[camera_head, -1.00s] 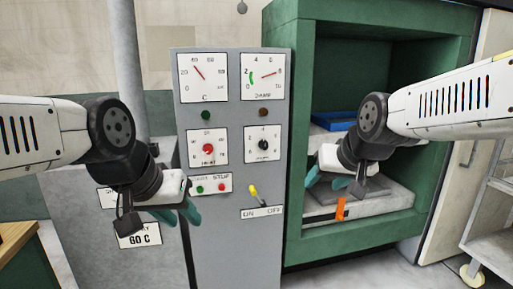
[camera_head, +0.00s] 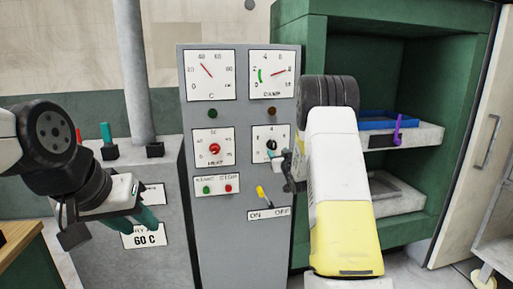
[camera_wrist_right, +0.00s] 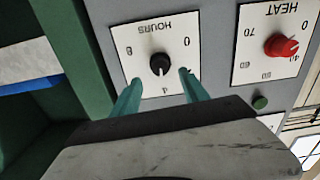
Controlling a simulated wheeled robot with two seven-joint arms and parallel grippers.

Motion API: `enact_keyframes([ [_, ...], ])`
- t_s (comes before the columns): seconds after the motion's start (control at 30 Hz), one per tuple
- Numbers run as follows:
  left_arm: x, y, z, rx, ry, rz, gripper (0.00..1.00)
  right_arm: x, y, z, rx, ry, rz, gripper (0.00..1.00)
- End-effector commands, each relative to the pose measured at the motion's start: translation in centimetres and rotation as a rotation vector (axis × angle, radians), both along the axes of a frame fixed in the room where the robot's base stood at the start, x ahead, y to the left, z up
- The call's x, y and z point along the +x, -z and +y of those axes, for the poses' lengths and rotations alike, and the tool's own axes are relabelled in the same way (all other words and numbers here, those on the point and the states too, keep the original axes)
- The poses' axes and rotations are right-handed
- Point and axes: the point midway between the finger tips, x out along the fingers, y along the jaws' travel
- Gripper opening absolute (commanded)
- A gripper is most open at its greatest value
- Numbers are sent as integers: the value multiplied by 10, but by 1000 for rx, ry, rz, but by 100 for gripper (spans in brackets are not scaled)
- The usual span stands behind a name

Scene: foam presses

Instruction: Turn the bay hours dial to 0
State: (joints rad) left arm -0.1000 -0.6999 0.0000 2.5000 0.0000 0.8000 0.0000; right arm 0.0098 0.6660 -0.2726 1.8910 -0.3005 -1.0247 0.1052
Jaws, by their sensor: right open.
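The hours dial is a black knob (camera_head: 271,145) on a white plate at the right of the grey panel. In the right wrist view, upside down, the knob (camera_wrist_right: 160,64) has a pale mark that seems to point toward the 4. My right gripper (camera_wrist_right: 161,76) is open, its teal fingers on either side of the knob's lower part; I cannot tell whether they touch it. In the head view my right gripper (camera_head: 280,162) is at the dial, partly hiding its plate. My left gripper (camera_head: 146,217) hangs at the lower left, away from the panel; its opening is unclear.
The red heat knob (camera_head: 214,148) sits left of the dial. Start and stop buttons (camera_head: 217,189) and a yellow on/off lever (camera_head: 264,197) are below. The green press bay (camera_head: 317,60) stands at right, with a blue tray (camera_head: 388,124) and purple handle (camera_head: 398,130) inside.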

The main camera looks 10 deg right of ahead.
Motion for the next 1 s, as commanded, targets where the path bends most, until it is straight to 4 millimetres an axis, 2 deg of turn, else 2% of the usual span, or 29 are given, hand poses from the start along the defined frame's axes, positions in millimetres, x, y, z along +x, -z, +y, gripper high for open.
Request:
enact_keyframes([
  [0.5, 0, 0, 0, 0, 0, 0, 36, 69, 0, 3, -1, -2, -3, 53],
  [0.87, 0, 0, 0, 0, 0, 0, 36, 77, 0, 3, 0, -1, -3, 53],
  [0.9, 0, 0, 0, 0, 0, 0, 36, 77, 0, 3, 0, -1, -3, 51],
  [1.0, 0, 0, 0, 0, 0, 0, 36, 77, 0, 3, 0, -1, -3, 31],
])
